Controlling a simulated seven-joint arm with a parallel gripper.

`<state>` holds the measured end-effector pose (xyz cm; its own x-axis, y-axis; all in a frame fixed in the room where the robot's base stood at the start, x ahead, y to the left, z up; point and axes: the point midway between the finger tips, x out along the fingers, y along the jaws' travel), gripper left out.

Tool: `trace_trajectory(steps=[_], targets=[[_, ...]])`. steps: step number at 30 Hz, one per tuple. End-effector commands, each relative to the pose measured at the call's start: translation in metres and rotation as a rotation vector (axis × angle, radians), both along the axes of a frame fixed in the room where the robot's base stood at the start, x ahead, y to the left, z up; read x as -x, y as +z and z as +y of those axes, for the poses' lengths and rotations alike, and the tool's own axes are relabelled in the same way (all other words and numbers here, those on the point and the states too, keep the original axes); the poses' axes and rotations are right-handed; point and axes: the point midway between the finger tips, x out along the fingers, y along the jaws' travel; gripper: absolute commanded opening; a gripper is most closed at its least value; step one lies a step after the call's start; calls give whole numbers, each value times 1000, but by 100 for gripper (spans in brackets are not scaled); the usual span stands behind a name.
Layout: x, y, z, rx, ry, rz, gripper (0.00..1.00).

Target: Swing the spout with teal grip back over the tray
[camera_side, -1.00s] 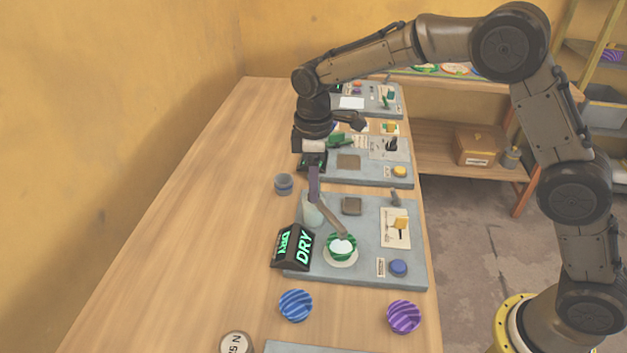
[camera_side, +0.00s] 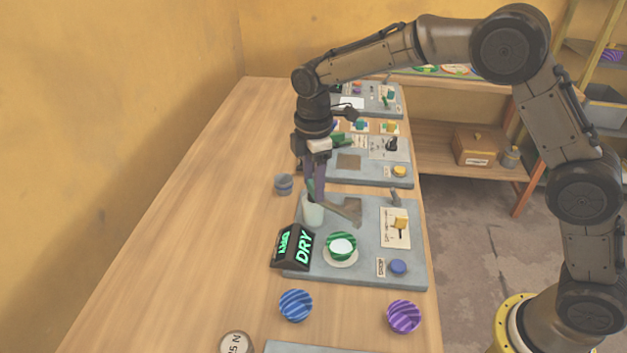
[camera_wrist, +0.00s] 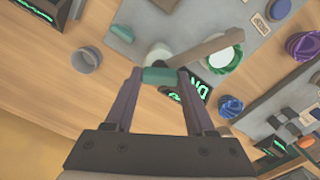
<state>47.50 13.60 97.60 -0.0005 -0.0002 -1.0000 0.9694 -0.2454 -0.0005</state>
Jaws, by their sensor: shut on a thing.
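My gripper (camera_side: 316,180) is shut on the teal grip (camera_wrist: 158,76) of the spout, between its two purple fingers. The brown spout (camera_side: 347,210) reaches right from the pale post (camera_side: 313,213) on the grey board. In the side view its outer end overlaps the near part of the small square brown tray (camera_side: 352,202). The tray is partly hidden by the spout. In the wrist view the spout (camera_wrist: 203,48) slants up and right. A green striped bowl (camera_side: 341,246) with a white inside sits on a pale disc nearer the camera, clear of the spout in the side view.
A black display (camera_side: 293,246) reading DRY stands left of the bowl. Blue (camera_side: 296,305) and purple (camera_side: 404,316) striped bowls lie in front. The table's left side is clear.

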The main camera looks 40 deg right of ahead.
Motion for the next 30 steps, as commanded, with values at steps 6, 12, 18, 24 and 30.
trace_trajectory(steps=[6, 12, 18, 24, 30], targets=[[0, 1, 0, -1, 205, -1, 0], [0, 2, 0, -1, 395, -2, 0], [0, 1, 0, -1, 584, -1, 0], [0, 2, 0, -1, 758, -2, 0], [0, 2, 0, -1, 899, -3, 0]])
